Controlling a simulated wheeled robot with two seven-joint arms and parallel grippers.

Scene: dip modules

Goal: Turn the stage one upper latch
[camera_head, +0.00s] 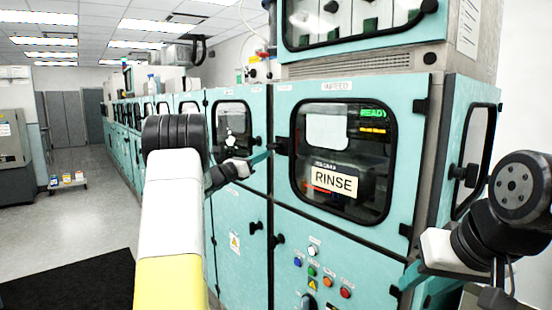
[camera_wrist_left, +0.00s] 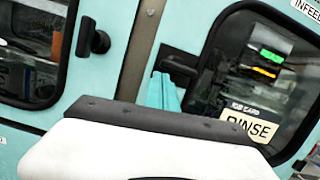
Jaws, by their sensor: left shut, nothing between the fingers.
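A black upper latch (camera_head: 281,146) is at the left edge of the teal door with the RINSE card and the INFEED label. The wrist view also shows this latch (camera_wrist_left: 178,69), with part of it hidden. My left gripper (camera_head: 264,156) has teal fingers, shut and empty, with their tips beside or against the latch; I cannot tell whether they touch. In the wrist view the fingers (camera_wrist_left: 163,92) are just below it. Another black latch (camera_wrist_left: 97,42) is on the neighbouring door to the left. My right gripper (camera_head: 408,278) is at the lower right, before the cabinet; its finger gap is not clear.
Lower latches (camera_head: 279,240) and (camera_head: 256,226) sit on the doors below. A panel of coloured buttons (camera_head: 312,271) is under the RINSE window (camera_head: 345,125). A row of teal cabinets runs away to the left. The floor (camera_head: 90,222) on the left is mostly open.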

